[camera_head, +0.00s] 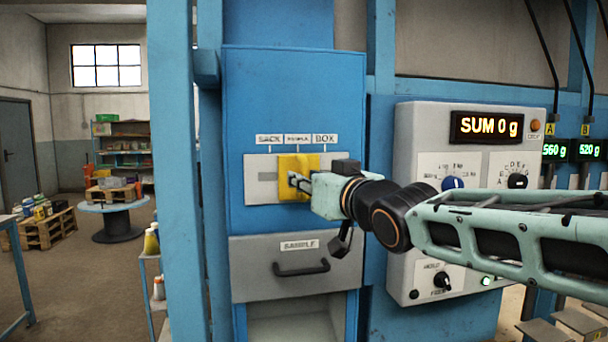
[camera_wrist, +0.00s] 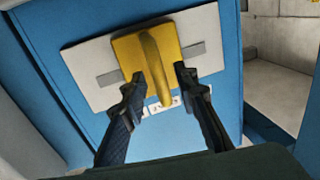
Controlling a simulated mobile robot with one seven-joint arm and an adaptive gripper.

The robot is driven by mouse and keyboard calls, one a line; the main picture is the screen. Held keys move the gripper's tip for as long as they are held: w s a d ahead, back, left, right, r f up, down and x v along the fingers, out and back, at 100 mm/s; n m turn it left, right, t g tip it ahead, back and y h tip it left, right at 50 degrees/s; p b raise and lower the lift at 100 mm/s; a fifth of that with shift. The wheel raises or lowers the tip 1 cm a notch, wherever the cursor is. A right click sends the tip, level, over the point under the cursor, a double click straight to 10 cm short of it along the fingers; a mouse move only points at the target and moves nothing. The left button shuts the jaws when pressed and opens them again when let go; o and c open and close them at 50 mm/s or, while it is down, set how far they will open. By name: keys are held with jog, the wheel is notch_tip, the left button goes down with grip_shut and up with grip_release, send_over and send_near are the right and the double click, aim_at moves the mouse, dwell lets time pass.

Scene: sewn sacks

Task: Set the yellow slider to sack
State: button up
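The yellow slider (camera_head: 287,164) sits on a pale plate (camera_head: 262,190) on the blue cabinet, below the middle of three labels. The SACK label (camera_head: 269,139) is at the left and the BOX label (camera_head: 324,138) at the right. My gripper (camera_head: 297,183) is in front of the slider. In the wrist view the slider (camera_wrist: 128,50) has a raised ridge handle, and my gripper (camera_wrist: 160,75) has its fingers apart, one on each side of the ridge's near end. The left finger is close to the ridge; a gap shows at the right finger. I cannot tell whether either touches.
Below the slider is a grey drawer (camera_head: 254,268) with a dark handle. At the right is a control panel (camera_head: 420,140) with knobs and a display reading SUM 0 g. A blue post (camera_head: 175,170) stands left of the cabinet.

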jog(key=shift+w+a, duration=0.3)
jog(key=shift+w, duration=0.3)
jog(key=shift+c, duration=0.6)
grip_shut()
